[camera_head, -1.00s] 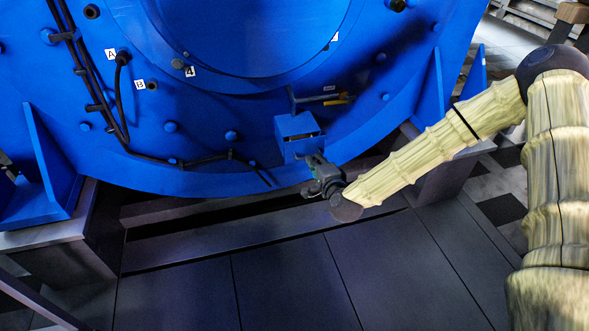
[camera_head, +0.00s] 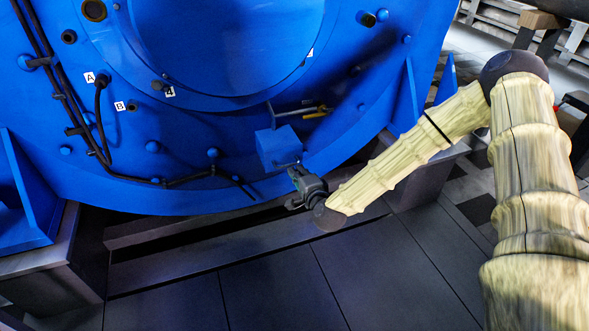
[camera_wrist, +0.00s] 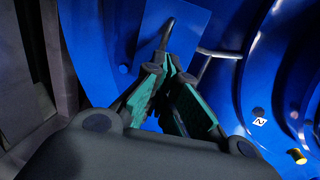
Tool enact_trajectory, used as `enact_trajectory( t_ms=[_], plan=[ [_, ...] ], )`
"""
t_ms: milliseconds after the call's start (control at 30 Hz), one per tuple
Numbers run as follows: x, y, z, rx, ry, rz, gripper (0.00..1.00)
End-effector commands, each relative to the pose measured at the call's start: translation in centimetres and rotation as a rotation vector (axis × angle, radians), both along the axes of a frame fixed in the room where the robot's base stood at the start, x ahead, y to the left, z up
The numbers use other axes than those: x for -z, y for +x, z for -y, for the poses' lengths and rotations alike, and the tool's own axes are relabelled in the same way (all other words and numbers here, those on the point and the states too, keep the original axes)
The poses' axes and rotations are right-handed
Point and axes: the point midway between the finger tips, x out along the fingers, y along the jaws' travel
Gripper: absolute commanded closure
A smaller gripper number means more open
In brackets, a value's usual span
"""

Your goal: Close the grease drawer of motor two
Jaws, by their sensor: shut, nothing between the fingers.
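The grease drawer shows as a small blue box (camera_head: 279,147) low on the big blue motor in the head view. No dark opening shows in it now. In the wrist view its flat blue front (camera_wrist: 187,22) carries a dark bar handle (camera_wrist: 166,34). My gripper (camera_head: 297,171) is at the lower right of the box, close to its front. In the wrist view the fingertips of my gripper (camera_wrist: 164,62) are together and empty, just below the handle. I cannot tell whether they touch the front or handle.
A T-shaped bar (camera_head: 287,109) and a yellow-handled valve (camera_head: 317,112) stick out above the box. A label "2" (camera_wrist: 259,121) shows in the wrist view. A dark step (camera_head: 200,265) runs below the motor. Dark floor panels (camera_head: 380,270) in front are clear.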

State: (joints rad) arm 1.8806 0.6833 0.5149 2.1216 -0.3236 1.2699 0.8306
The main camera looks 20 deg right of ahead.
Motion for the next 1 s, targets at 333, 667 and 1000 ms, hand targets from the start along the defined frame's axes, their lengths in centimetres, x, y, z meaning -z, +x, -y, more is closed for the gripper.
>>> enact_trajectory(
  t_ms=[333, 667, 1000],
  plan=[
    [-1.4, -6.2, -0.2, -0.012, 0.001, -0.005, 1.00],
    [-1.9, -9.7, 0.2, -0.011, 0.001, -0.004, 1.00],
    [-1.1, -10.7, -0.2, -0.033, -0.024, -0.028, 1.00]
  ],
)
